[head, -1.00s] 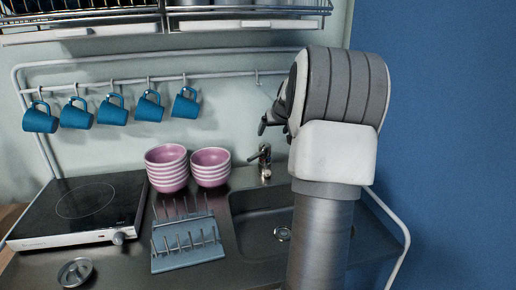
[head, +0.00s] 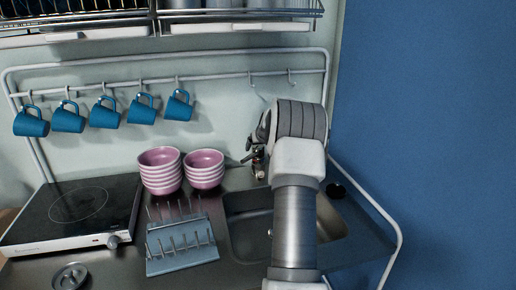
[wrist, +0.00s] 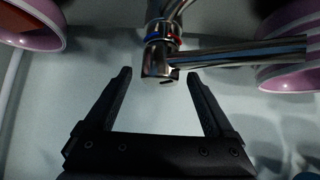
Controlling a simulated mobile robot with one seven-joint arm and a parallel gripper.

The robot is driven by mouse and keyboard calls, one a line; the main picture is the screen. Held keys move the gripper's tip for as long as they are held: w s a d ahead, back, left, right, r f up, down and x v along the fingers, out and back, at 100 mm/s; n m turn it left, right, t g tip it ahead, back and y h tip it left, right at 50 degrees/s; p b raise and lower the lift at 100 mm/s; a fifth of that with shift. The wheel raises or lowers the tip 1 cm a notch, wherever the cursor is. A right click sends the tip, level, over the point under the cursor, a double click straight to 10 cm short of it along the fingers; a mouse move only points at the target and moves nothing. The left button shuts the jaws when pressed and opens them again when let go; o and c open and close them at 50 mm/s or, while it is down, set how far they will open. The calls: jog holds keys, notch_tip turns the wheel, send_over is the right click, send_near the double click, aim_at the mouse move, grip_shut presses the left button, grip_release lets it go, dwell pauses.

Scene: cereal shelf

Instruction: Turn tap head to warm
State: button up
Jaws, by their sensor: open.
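The chrome tap (head: 260,172) stands at the back edge of the sink, partly hidden behind my gripper in the head view. In the wrist view the tap (wrist: 161,34) shows at top centre, with a blue and red ring around its body and a long chrome part reaching to the right. My gripper (wrist: 159,74) is open, with its two dark fingers spread to either side of the tap's near end and nothing held. Gaps show between the fingertips and the tap; contact is not visible. In the head view my gripper (head: 252,156) is small and dark beside the tap.
Two stacks of pink striped bowls (head: 160,171) (head: 204,169) stand left of the tap. A blue-grey dish rack (head: 182,260) and a hob (head: 75,212) are farther left. Blue mugs (head: 105,113) hang from a rail above. The sink (head: 240,240) lies below my arm.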

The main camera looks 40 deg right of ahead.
jog(key=shift+x, duration=1)
grip_shut()
